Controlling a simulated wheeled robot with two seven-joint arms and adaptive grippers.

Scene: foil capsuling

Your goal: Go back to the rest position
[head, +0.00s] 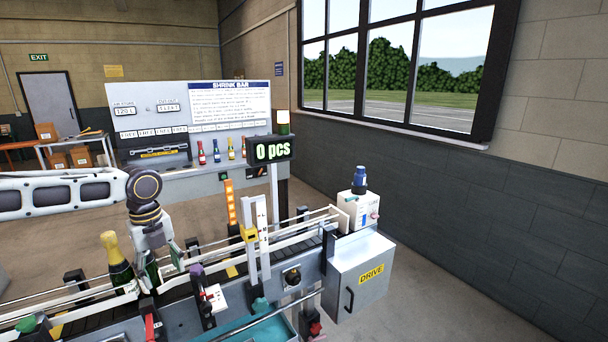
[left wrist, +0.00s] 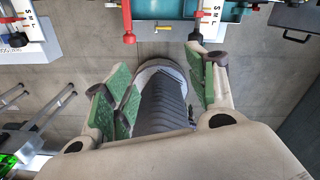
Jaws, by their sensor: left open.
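My left gripper (head: 164,263) hangs fingers down over the conveyor line, at the end of the arm that comes in from the left. It is just right of a dark green bottle with a gold foil top (head: 115,258). In the left wrist view, the green-padded fingers of the left gripper (left wrist: 162,72) stand wide apart with nothing held between them. In the head view the fingertips partly overlap the line's rails, so I cannot tell their exact height. My right gripper is in neither view.
The conveyor rails (head: 205,262) run from lower left to the grey DRIVE cabinet (head: 358,277). A counter display (head: 272,150) reads 0 pcs. Posts and a yellow-clamped upright (head: 249,235) stand along the line. A SHRINK BAR panel (head: 200,112) stands behind. Open floor (head: 440,290) lies right.

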